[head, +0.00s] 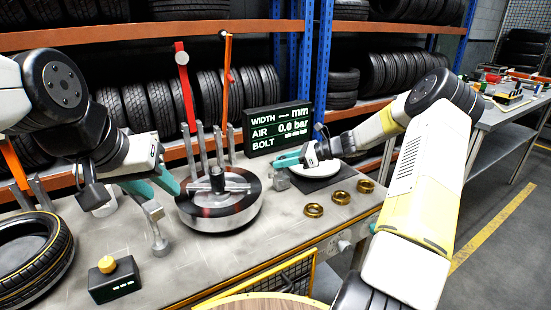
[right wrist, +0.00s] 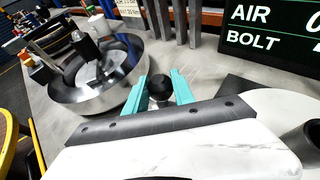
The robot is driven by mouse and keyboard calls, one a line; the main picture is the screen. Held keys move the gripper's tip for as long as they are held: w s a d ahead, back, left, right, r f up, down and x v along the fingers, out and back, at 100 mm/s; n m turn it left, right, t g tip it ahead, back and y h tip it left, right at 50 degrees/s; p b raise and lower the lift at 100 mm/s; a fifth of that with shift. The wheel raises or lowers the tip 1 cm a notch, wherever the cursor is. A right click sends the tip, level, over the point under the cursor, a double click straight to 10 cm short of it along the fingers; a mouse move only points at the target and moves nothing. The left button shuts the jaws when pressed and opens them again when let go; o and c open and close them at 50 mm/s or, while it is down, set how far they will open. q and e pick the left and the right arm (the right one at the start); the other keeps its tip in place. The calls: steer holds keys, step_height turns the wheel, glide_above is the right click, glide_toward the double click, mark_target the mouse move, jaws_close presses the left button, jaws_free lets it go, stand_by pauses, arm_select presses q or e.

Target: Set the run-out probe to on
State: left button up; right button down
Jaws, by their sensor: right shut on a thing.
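My right gripper (head: 287,160) reaches in from the right, just right of the round wheel balancer-like turntable (head: 218,212). In the right wrist view its teal fingers (right wrist: 161,92) are shut on a black round knob (right wrist: 160,86). In the head view a small grey block (head: 281,181) stands below the fingers; the knob is hidden there. I cannot tell for sure that this is the run-out probe, as no label shows. My left gripper (head: 156,187) is open and empty, left of the turntable, near a grey post (head: 155,225).
A black display (head: 277,127) reads WIDTH, AIR 0.0 bar and BOLT. Three brass rings (head: 340,197) lie at the table's right. A black box with a yellow knob (head: 113,280) stands front left, near a tyre (head: 35,258). Red and orange levers (head: 184,90) rise behind the turntable.

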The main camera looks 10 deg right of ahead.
steer(key=a, duration=0.1)
steer(key=s+a, duration=0.1)
steer(key=a, duration=0.2)
steer(key=shift+s, duration=0.3)
steer(key=c, duration=1.1)
jaws_free()
steer(key=shift+d, duration=0.1)
steer(key=v, duration=0.7)
steer(key=shift+s+d+r, duration=0.1)
steer(key=shift+d+r, duration=0.1)
steer(key=shift+d, duration=0.05)
